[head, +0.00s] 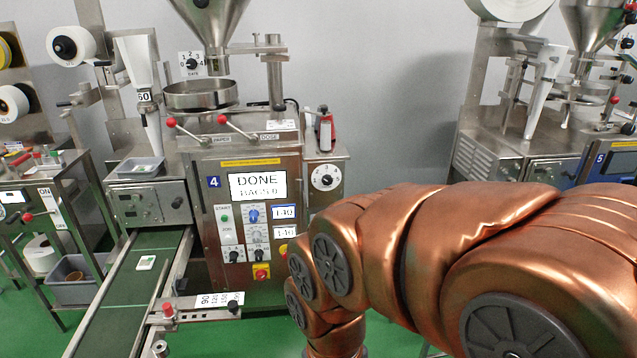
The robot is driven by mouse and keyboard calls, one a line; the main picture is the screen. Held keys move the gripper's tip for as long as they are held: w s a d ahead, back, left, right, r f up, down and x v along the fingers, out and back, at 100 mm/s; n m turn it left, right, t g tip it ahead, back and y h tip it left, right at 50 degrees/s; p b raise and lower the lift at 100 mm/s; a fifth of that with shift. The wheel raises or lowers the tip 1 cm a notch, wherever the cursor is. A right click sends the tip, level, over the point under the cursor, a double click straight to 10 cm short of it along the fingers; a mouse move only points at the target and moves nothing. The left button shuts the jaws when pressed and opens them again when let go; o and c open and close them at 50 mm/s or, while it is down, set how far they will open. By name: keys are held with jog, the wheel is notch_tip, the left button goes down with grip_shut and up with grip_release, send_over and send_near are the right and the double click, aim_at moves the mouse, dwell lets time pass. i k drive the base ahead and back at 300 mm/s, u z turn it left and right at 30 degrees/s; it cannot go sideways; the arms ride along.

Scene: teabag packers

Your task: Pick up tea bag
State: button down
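A small flat white packet with a green mark, which looks like a tea bag (146,262), lies on the green conveyor belt (112,318) at lower left in the head view. A small grey tray (157,176) stands above the conveyor's far end, with something white and green in it, too small to make out. My copper-coloured arm fills the lower right and bends down near the middle. My gripper is out of view, below the frame or hidden behind the arm.
Packing machine 4 (205,222) stands behind the belt, its screen (258,185) reading DONE, BAGS 0. A guide rail with a number plate (220,299) juts out right of the belt. A grey bin (78,280) is at left; machine 5 (545,172) at right. Green floor shows between.

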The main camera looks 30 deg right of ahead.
aim_at(146, 263)
jog(key=z, duration=0.65)
jog(key=i, duration=0.85)
jog(key=u, duration=0.35)
